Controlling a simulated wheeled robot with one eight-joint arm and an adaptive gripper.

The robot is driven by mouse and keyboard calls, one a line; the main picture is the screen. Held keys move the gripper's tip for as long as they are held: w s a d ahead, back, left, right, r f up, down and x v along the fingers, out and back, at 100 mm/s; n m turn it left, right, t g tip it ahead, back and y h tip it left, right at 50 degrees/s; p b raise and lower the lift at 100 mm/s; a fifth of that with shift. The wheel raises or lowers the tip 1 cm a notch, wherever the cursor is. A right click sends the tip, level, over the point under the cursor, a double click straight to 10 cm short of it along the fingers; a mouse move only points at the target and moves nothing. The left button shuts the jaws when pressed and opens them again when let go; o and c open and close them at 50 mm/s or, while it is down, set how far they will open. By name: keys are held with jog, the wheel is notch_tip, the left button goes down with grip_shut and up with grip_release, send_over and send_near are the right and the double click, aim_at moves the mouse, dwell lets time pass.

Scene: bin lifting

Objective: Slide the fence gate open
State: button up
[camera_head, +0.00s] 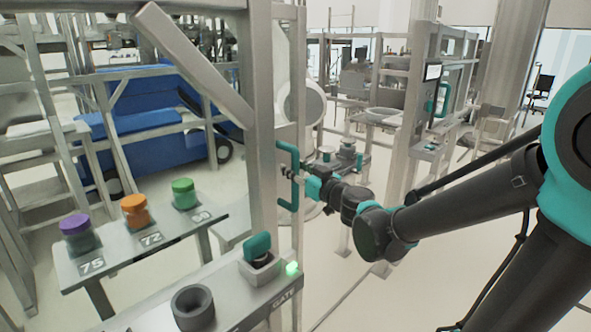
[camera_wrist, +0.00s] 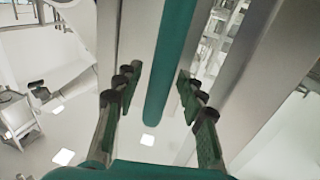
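The fence gate's grey metal post (camera_head: 262,130) stands upright left of centre, with a diagonal brace at its top. A teal vertical bar handle (camera_head: 288,160) is fixed to its right side. My gripper (camera_head: 297,174) reaches in from the right and is at the handle, around its middle height. In the wrist view the handle (camera_wrist: 172,60) runs between the two green-padded fingers of my gripper (camera_wrist: 160,88). The fingers are apart, with gaps visible on both sides of the bar. The head view is too small to show contact.
A grey bench marked GATE (camera_head: 235,300) stands in front, with a lit green lamp (camera_head: 292,268) and a teal-topped block (camera_head: 258,250). Purple, orange and green lidded jars stand on a side table (camera_head: 140,245). Another frame with a teal handle (camera_head: 443,100) stands at right.

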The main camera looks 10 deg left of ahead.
jog(key=shift+d, duration=0.1)
jog(key=v, duration=1.2)
dwell(0.4)
notch_tip(320, 180, down, 11)
jog(key=s+d+g+h, duration=0.2)
jog(key=g, duration=0.2)
jog(key=s+d+f+m+g+h, duration=0.2)
jog(key=s+d+f+m+h, duration=0.1)
jog(key=d+f, duration=0.4)
jog(key=s+d+f+m+g+h, duration=0.3)
jog(key=d+f+h, duration=0.4)
jog(key=d, duration=0.6)
jog(key=s+f+m, duration=0.1)
jog(key=m, duration=0.1)
jog(key=shift+s+d+f+m, duration=0.25)
jog(key=shift+d+m, duration=0.05)
jog(key=shift+d, duration=0.1)
